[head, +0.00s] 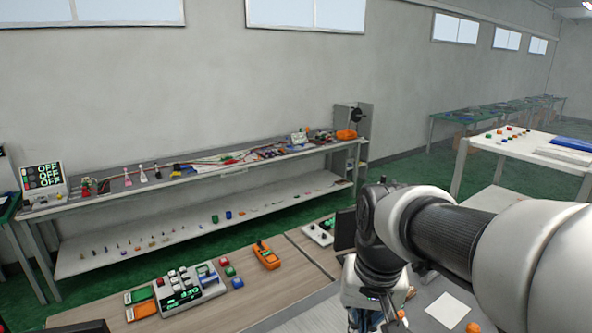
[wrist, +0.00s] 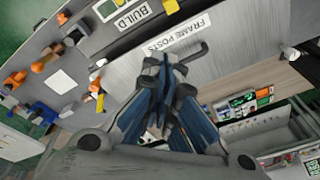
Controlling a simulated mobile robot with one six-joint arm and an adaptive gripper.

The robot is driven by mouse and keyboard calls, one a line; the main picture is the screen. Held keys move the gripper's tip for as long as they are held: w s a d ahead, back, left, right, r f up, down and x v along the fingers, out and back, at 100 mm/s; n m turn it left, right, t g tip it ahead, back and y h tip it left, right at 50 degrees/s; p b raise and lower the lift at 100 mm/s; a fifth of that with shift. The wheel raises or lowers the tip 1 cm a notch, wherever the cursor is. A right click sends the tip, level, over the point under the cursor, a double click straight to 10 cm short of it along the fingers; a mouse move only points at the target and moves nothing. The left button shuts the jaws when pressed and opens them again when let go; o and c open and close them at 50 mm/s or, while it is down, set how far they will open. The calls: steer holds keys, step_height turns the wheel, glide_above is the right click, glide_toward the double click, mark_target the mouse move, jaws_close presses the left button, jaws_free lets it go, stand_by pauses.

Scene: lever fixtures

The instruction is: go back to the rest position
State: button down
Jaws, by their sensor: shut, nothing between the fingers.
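My gripper (wrist: 168,72) is in the middle of the wrist view, with its blue-grey fingers drawn together at the tips and nothing visible between them. It hangs over a grey surface with a "FRAME POSTS" label (wrist: 180,65) and a "BUILD" label (wrist: 131,17). In the head view my white and black arm reaches in from the right and bends down near the lower middle. The fingertips are not clear there. A lever panel (head: 188,290) with a green-lit display stands on the wooden table, left of my arm. An orange lever fixture (head: 266,256) stands behind it, to the right.
A long shelf bench (head: 215,170) with many small items runs along the wall. A box with "OFF" displays (head: 43,180) stands at its left end. A white table (head: 515,143) is at the right. Orange parts (wrist: 42,67) lie left of my gripper.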

steer(key=s+d+f+n+t+b, duration=0.1)
steer(key=s+f+b, duration=0.2)
steer(key=s, duration=0.4)
steer(key=s+d+f+t+b, duration=0.1)
steer(key=s+d+f+b, duration=0.1)
steer(key=s+f+b, duration=0.2)
steer(key=s+f, duration=0.2)
steer(key=s, duration=0.2)
steer(key=shift+d+n+t, duration=0.25)
steer(key=shift+n+t, duration=0.15)
stand_by(0.9)
